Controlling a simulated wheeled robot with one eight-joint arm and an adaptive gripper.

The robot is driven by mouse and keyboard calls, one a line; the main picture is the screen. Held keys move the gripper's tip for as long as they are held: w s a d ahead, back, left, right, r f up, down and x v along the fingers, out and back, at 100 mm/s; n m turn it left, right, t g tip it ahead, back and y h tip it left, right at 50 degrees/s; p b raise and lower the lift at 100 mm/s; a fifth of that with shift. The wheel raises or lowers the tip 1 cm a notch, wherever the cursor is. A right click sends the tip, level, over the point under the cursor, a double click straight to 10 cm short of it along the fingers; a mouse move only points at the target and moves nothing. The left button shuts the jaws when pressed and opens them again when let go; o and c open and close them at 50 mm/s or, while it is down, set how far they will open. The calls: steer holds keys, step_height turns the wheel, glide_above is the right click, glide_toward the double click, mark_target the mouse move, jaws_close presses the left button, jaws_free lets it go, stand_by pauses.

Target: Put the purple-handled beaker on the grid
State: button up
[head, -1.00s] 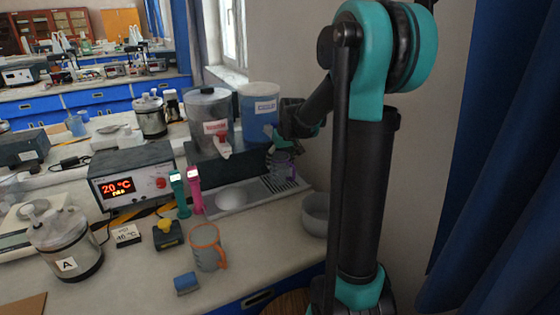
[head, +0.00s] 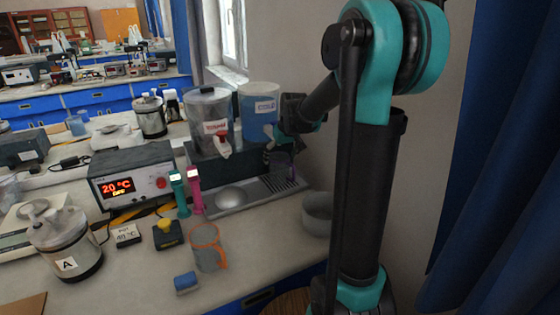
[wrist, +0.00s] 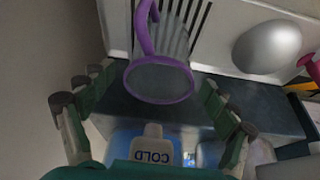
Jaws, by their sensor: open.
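The purple-handled beaker (wrist: 165,72) has a purple rim and handle and a see-through grey body. In the wrist view it stands over the slats of the grid (wrist: 200,22), its rim towards me; its base contact is not clear. My gripper (wrist: 158,86) is open, with one green finger on each side of the beaker and gaps to the rim. In the head view my gripper (head: 274,150) is by the dispensers, above the grid (head: 284,183). The beaker is small, dark and partly hidden there.
A blue COLD dispenser (head: 259,106) and a grey dispenser (head: 209,122) with a red tap stand behind. A silver dome (head: 230,198) lies left of the grid. A grey bowl (head: 318,214) is to the right. An orange-handled mug (head: 207,250) stands in front.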

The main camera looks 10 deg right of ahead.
steer(key=v, duration=1)
